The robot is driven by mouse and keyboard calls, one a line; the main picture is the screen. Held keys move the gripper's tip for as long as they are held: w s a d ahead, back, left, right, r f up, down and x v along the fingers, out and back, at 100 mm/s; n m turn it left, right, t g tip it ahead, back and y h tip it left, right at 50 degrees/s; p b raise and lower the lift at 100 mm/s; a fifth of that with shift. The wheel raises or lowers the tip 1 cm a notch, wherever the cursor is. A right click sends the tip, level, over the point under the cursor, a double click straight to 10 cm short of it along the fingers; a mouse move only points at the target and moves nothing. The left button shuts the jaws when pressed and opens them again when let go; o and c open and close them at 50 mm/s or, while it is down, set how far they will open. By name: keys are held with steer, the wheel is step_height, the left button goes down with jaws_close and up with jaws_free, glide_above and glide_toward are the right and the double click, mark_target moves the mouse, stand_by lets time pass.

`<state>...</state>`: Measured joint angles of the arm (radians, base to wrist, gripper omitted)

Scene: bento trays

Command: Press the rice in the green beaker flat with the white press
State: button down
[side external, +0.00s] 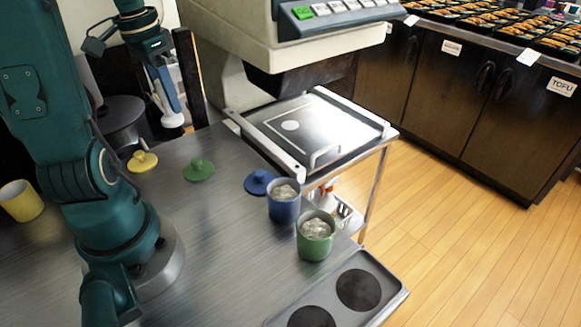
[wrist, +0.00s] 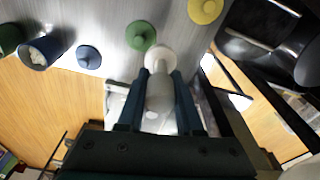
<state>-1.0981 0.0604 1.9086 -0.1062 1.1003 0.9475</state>
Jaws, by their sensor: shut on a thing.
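My gripper (side external: 166,88) is at the upper left of the side view, raised above the back edge of the counter. It is shut on the white press (side external: 173,119), which hangs with its round foot down. In the wrist view the press (wrist: 159,92) is between the two fingers (wrist: 158,108). The green beaker (side external: 315,248) stands upright near the right edge of the counter, away from my gripper, with uneven-looking rice (side external: 316,228) in it. In the wrist view the green beaker (wrist: 10,40) is cut off at the left edge.
A blue beaker (side external: 284,212) with rice stands beside the green one. Blue (side external: 258,184), green (side external: 198,171) and yellow (side external: 142,162) knobbed lids lie on the counter. A yellow beaker (side external: 22,203) is at left, a tray with dark discs (side external: 385,293) in front. The middle counter is clear.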

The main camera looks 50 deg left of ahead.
steer(key=c, duration=1.3)
jaws_free()
jaws_close()
steer(key=shift+r+n, duration=0.2)
steer(key=shift+n, duration=0.2)
steer(key=w+d+r+m, duration=0.2)
steer(key=w+d+m, duration=0.4)
steer(key=w+d, duration=0.7)
steer(key=s+d+m+h, duration=0.1)
steer(key=s+d+m, duration=0.15)
steer(key=d, duration=0.75)
steer(key=s+d+m, duration=0.2)
steer(key=d+m, duration=0.2)
steer(key=d, duration=0.6)
steer(key=shift+d+f, duration=0.2)
steer(key=shift+f, duration=0.95)
steer(key=shift+d+f, duration=0.15)
steer(key=shift+f, duration=1)
